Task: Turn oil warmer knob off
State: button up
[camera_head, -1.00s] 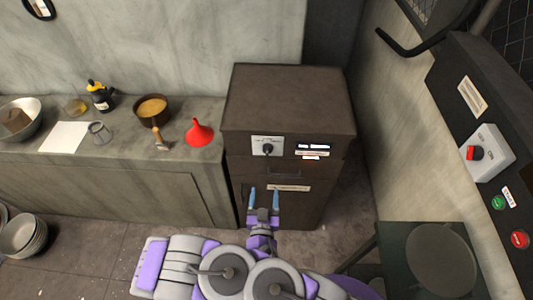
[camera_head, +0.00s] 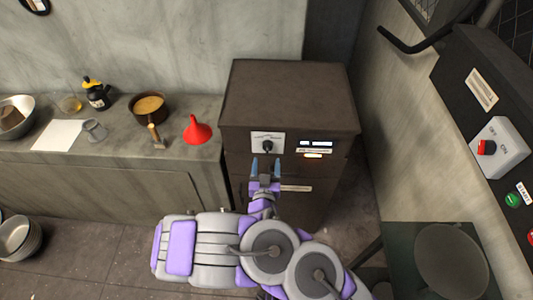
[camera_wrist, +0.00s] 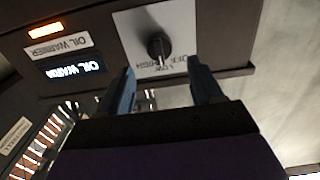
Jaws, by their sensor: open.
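The oil warmer (camera_head: 290,95) is a dark brown box cabinet standing right of the counter. Its black knob (camera_head: 267,146) sits on a white plate (camera_head: 278,137) on the upper front. In the wrist view the knob (camera_wrist: 159,45) shows close up, with a white pointer mark toward the lettering at the plate's edge. My gripper (camera_head: 265,168) is open and empty, just below the knob in the head view. In the wrist view its two blue fingers (camera_wrist: 160,88) are spread either side of the knob's line, apart from it. An orange light (camera_wrist: 46,30) and a lit display (camera_wrist: 75,67) are beside the plate.
The counter (camera_head: 190,165) at left carries a red funnel (camera_head: 197,130), a pan (camera_head: 149,107), a dark bottle (camera_head: 97,95) and a bowl (camera_head: 18,115). A control panel with a red switch (camera_head: 487,147) stands at right, beyond a wall.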

aim_at(266, 150)
jog(key=shift+w+b, duration=0.85)
jog(key=shift+w, duration=2.35)
jog(key=c, duration=1)
jog(key=shift+a+n+b, duration=0.2)
jog(key=shift+n+b, duration=1.75)
jog(key=shift+n, duration=2.55)
